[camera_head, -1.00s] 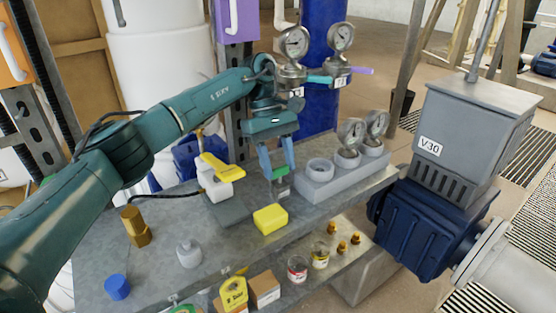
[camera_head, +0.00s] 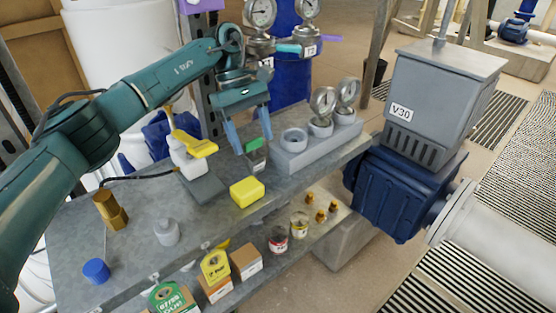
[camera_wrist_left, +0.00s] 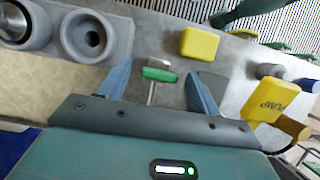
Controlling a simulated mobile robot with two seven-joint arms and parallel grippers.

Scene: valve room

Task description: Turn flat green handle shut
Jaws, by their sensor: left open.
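The flat green handle (camera_head: 255,144) is a small green bar on a grey metal fitting at the back of the bench. It also shows in the left wrist view (camera_wrist_left: 159,74), on a thin metal stem. My left gripper (camera_head: 253,146) is open, with its two blue-grey fingers pointing down, one on either side of the handle. In the left wrist view the fingers (camera_wrist_left: 158,77) stand apart with the handle between them and clear gaps on both sides. I see no contact. My right gripper is in neither view.
A grey block (camera_head: 318,146) with gauges stands right of the handle. A yellow block (camera_head: 247,191) lies in front. A white-and-yellow device (camera_head: 190,152) stands to the left. Two round gauges (camera_head: 261,12) rise behind the gripper. The V30 valve unit (camera_head: 430,110) stands farther right.

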